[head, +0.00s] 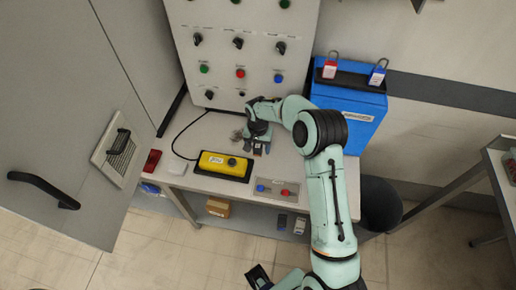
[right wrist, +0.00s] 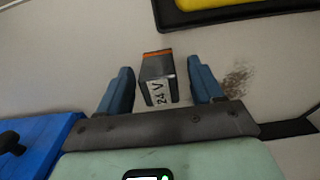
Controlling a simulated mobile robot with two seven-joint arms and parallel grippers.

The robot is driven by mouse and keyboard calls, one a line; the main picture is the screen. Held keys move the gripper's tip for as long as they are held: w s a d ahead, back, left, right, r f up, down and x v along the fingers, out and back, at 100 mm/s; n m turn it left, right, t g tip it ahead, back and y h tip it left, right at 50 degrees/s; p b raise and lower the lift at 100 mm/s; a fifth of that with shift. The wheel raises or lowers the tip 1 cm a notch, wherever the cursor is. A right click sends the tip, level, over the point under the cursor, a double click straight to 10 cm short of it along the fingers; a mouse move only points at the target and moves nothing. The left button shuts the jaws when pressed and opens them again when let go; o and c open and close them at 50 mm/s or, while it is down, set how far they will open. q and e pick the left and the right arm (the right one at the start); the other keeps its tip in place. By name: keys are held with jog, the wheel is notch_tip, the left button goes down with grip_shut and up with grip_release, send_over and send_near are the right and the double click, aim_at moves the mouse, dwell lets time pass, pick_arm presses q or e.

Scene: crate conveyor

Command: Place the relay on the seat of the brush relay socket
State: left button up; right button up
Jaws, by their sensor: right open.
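The relay (right wrist: 157,68) is a small dark grey block with an orange stripe at its far top edge and a white "24V" label on its near face. It stands on the light bench top. My right gripper (right wrist: 164,88) is open, with one blue finger on each side of the relay and a visible gap to each. In the head view my right gripper (head: 257,146) is low over the bench and hides most of the relay. A dark gripper-like part at the bottom edge may be my left gripper (head: 258,277); its jaws are unclear. I cannot make out the brush relay socket.
A yellow box (head: 223,163) on a black base lies left of the right gripper. A plate with red and blue buttons (head: 277,190) is at the bench's front. A blue box (head: 348,112) with padlocks stands right. A button panel (head: 240,50) rises behind.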

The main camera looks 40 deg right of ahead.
jog(key=shift+c, duration=0.3)
jog(key=c, duration=1.1)
notch_tip(320, 180, up, 20)
jog(key=p, duration=0.2)
pick_arm(q)
jog(key=r, duration=0.1)
jog(key=w+r, duration=0.1)
jog(key=r, duration=0.1)
jog(key=shift+w, duration=0.2)
pick_arm(e)
jog(key=a+f+n, duration=0.5)
jog(key=a+f, duration=0.1)
jog(key=a, duration=0.3)
jog(key=s+a+f+n, duration=0.1)
jog(key=a+f+n, duration=0.4)
jog(key=a, duration=0.4)
jog(key=shift+s+f, duration=0.25)
jog(key=shift+f, duration=0.65)
